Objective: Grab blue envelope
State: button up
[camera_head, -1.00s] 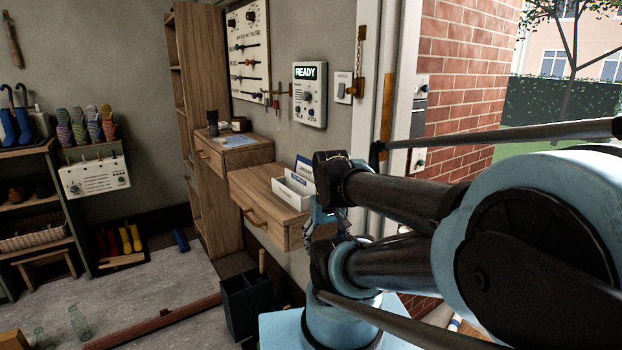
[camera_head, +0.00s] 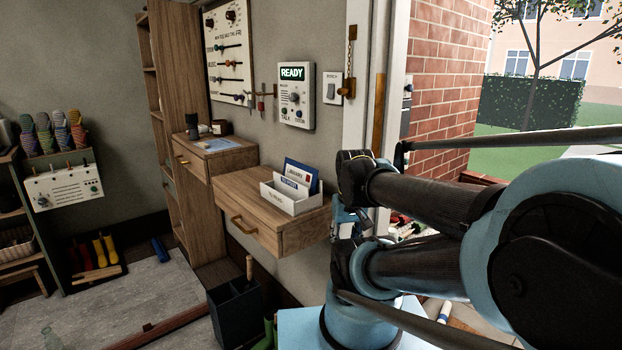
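A blue envelope (camera_head: 301,173) with a white label stands upright in a small white letter holder (camera_head: 292,204). The holder sits on the right end of a wooden wall drawer unit (camera_head: 243,204). My gripper (camera_head: 345,215) hangs just right of the drawer unit, in front of the door frame. It is partly hidden by my arm, and its fingers are too small and dark to show whether they are open. I see a gap between it and the holder.
A second wooden drawer (camera_head: 214,158) with small items adjoins on the left. A dark bin (camera_head: 235,308) stands on the floor below. A panel reading READY (camera_head: 296,95) hangs on the wall above. The floor at left has clear room.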

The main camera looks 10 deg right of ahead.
aim_at(302, 174)
jog(key=z, duration=1.8)
jog(key=k, duration=1.5)
jog(key=u, duration=2.2)
jog(key=i, duration=0.5)
jog(key=z, duration=0.05)
